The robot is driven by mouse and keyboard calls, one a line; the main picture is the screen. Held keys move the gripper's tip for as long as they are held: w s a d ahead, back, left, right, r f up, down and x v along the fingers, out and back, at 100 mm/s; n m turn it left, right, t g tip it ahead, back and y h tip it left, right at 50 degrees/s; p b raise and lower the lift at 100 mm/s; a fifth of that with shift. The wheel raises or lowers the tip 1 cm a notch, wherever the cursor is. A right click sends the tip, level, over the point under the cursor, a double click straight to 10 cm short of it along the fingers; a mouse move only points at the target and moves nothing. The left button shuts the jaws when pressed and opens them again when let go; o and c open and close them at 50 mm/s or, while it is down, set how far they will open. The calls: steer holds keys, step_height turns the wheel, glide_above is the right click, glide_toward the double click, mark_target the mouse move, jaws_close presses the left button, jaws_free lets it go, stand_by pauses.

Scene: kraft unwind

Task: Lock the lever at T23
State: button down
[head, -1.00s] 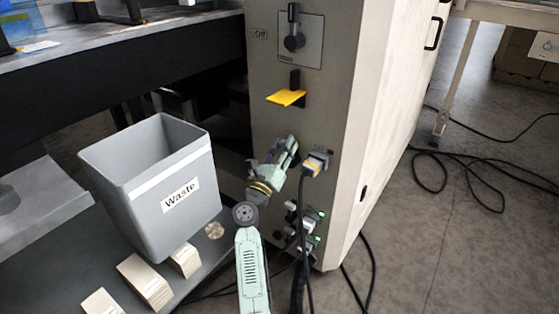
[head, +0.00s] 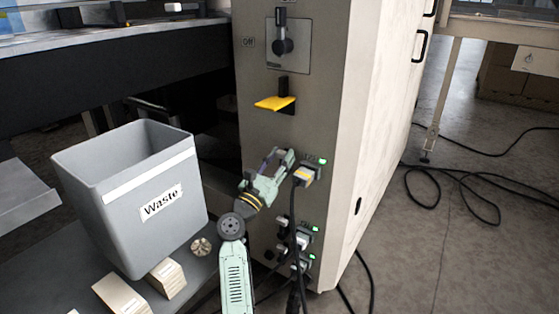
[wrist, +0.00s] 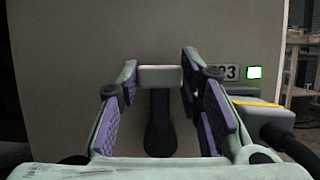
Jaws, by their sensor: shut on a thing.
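My gripper (head: 284,158) is at the front panel of the beige machine, just left of the upper plug (head: 304,176). In the wrist view its purple-padded fingers (wrist: 160,85) are on both sides of a pale grey end piece and shut on it. This piece (wrist: 162,77) tops a dark lever (wrist: 160,128) that hangs down between the fingers. A label to the right, partly covered by a finger, reads "23" (wrist: 229,72). A green light (wrist: 254,72) is lit beside it. The lever is hidden by my gripper in the head view.
A grey waste bin (head: 150,215) stands left of my arm. Above my gripper are a yellow handle (head: 274,103) and a rotary switch (head: 283,45). Lower plugs (head: 300,236) and hanging black cables (head: 291,225) are below right. Floor at right has loose cables (head: 450,185).

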steer(key=shift+d, duration=0.1)
steer(key=c, duration=1.1)
jaws_free()
step_height(320, 180, up, 10)
steer(key=shift+s, duration=0.1)
